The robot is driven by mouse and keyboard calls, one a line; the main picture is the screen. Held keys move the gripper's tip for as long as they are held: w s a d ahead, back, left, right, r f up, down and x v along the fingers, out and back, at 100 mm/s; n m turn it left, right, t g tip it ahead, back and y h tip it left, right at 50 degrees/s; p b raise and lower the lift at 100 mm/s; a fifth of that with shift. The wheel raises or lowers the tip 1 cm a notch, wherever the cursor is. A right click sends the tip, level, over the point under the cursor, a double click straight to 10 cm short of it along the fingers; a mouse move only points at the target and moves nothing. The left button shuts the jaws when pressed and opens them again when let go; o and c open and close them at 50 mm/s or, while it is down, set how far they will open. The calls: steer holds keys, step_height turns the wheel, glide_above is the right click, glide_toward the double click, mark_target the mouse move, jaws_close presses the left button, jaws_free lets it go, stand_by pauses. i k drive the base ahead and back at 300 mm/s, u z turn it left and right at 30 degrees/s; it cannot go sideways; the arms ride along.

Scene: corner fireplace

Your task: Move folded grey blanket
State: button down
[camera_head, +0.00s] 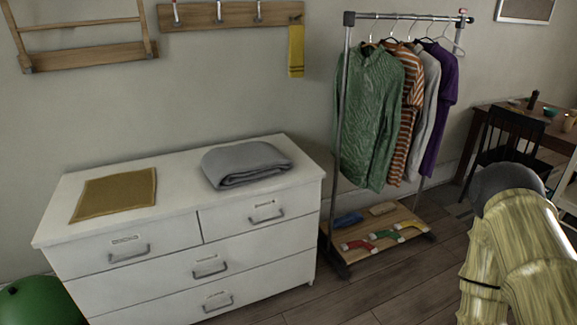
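The folded grey blanket (245,163) lies on the right half of the white dresser's top (168,182), near the back edge. It is a thick, rounded fold with its layers showing at the front. Nothing touches it from above. Links of my arm show at the lower right, well apart from the dresser. My gripper's fingers are not in view.
A flat mustard cloth (115,194) lies on the dresser's left half, with bare top between. A clothes rack (346,100) with hanging shirts stands close on the right. A green round object (40,302) sits at lower left. A dark chair (510,138) and table are far right.

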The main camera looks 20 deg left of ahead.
mark_target(227, 167)
steer(key=u, duration=0.15)
steer(key=i, duration=0.8)
steer(key=u, duration=1.05)
steer(key=i, duration=0.6)
steer(key=u, duration=0.55)
